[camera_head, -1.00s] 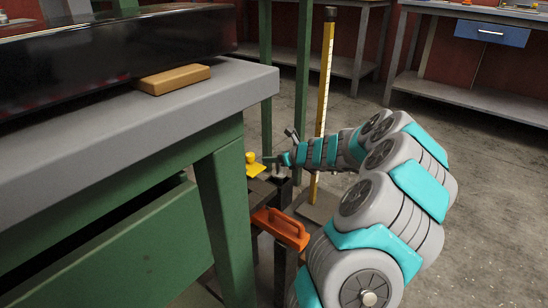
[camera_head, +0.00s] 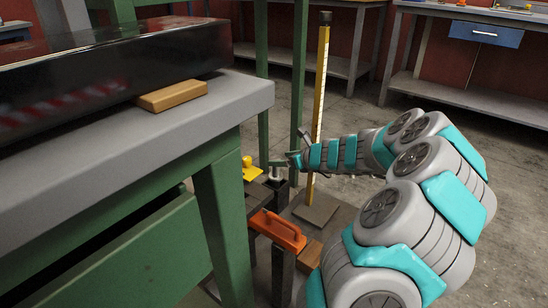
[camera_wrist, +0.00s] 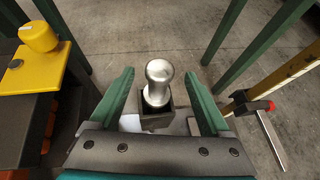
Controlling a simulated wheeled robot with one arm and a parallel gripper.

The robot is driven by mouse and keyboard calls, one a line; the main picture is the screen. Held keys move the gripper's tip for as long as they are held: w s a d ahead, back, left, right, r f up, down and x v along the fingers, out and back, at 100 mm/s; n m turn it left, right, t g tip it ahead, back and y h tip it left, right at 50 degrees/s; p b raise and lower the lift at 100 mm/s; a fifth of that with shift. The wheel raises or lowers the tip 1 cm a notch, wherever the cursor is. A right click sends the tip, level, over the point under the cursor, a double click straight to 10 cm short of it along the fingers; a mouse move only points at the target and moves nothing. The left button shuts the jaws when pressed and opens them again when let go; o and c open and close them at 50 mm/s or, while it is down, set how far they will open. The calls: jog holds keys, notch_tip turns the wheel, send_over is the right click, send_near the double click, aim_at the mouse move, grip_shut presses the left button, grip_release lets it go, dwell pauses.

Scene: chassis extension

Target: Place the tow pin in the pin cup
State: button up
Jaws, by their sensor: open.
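The tow pin (camera_wrist: 158,75) is a silver metal pin with a rounded head. It stands upright in the dark square pin cup (camera_wrist: 160,119) in the wrist view; its lower end is hidden inside. My gripper (camera_wrist: 158,78) is open, with one green finger on each side of the pin and a visible gap to both. In the head view the pin (camera_head: 278,174) shows small and pale above the dark cup (camera_head: 279,190). My gripper (camera_head: 292,160) is just above and to the right of it there.
A yellow plate with a round knob (camera_head: 249,171) lies left of the cup. An orange handle (camera_head: 278,228) sits nearer. A yellow measuring post (camera_head: 321,90) stands behind my wrist. The green bench leg (camera_head: 222,215) is at left. Floor at right is open.

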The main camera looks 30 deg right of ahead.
jog(key=v, duration=0.5)
jog(key=shift+s+p, duration=0.1)
jog(key=shift+p, duration=0.3)
jog(key=shift+c, duration=0.2)
dwell(0.7)
